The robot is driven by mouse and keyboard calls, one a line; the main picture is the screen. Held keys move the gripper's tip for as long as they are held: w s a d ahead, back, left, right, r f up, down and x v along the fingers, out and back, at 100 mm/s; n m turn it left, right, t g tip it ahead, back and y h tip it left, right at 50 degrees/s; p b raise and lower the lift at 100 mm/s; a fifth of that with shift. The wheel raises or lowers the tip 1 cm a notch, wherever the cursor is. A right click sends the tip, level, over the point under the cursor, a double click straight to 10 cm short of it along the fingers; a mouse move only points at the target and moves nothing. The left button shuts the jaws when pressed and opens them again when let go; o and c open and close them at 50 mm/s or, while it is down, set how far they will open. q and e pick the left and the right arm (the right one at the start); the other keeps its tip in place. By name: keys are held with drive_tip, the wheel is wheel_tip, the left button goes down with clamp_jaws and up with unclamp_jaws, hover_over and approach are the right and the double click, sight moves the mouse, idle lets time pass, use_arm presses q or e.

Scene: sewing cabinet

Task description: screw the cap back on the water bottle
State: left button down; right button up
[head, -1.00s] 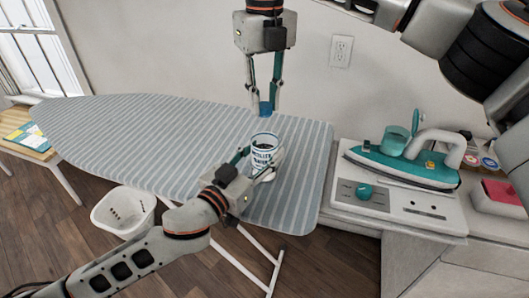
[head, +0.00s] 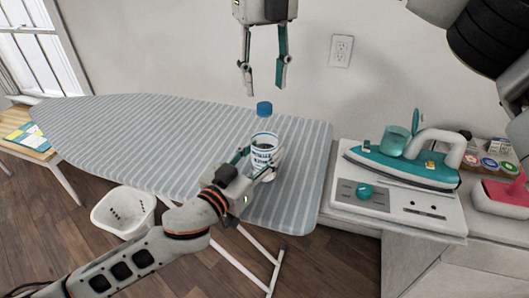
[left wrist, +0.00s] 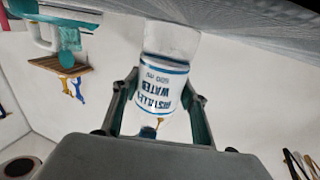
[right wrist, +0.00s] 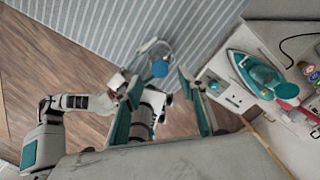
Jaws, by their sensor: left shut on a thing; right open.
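The water bottle (head: 264,146) is clear with a white label and blue print. It stands upright over the ironing board, with the blue cap (head: 264,108) sitting on its top. I cannot tell how tight the cap is. My left gripper (head: 258,166) is shut around the bottle's body; the labelled body shows between its fingers in the left wrist view (left wrist: 165,85). My right gripper (head: 264,88) is open and empty, above the cap and apart from it. In the right wrist view the cap (right wrist: 160,68) shows beyond the open fingers.
The striped ironing board (head: 150,130) is mostly bare. A teal iron (head: 400,162) rests on the station (head: 400,205) at the right, with spools (head: 488,163) and a red item (head: 505,190) beyond. A white basket (head: 123,212) stands on the floor at the left.

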wheel_tip(320, 180, up, 7)
drive_tip(key=shift+r, duration=0.15)
idle(0.4)
use_arm(q)
drive_tip(key=c, duration=1.1)
unclamp_jaws()
drive_tip(key=v, duration=1.2)
